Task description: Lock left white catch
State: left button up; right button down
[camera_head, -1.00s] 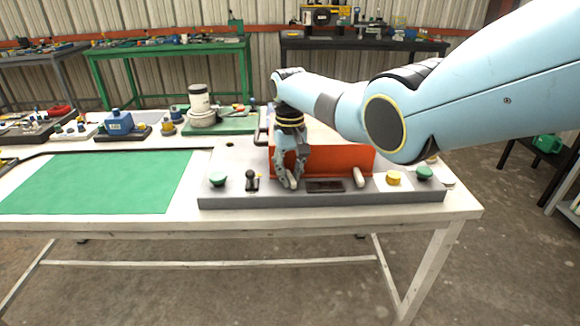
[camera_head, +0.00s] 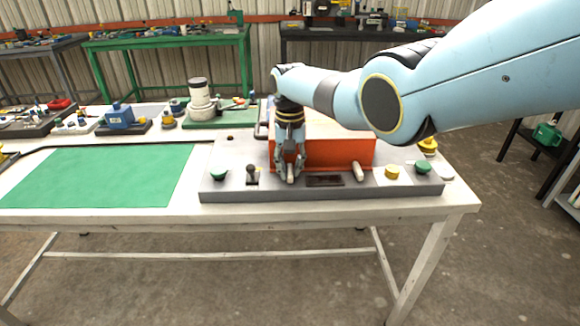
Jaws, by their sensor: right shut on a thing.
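A grey base plate (camera_head: 320,193) carries an orange-red box (camera_head: 340,152) near the right side of the white table. My right gripper (camera_head: 289,178) points down at the box's front left and is shut on the left white catch, whose body is mostly hidden between the fingers. The right white catch (camera_head: 358,171) stands free at the box's front right, leaning slightly. A dark slotted plate (camera_head: 325,180) lies between the two catches. My left gripper is not in view.
Green knobs (camera_head: 219,174), a black-knobbed lever (camera_head: 252,175) and a yellow button (camera_head: 392,172) stand along the plate's front. A green mat (camera_head: 100,176) covers the table's left. My right arm crosses above the box's right side.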

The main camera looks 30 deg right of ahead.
aim_at(290, 170)
jog(key=c, duration=1.3)
grip_release()
notch_tip(290, 170, up, 12)
jog(key=shift+r, duration=0.1)
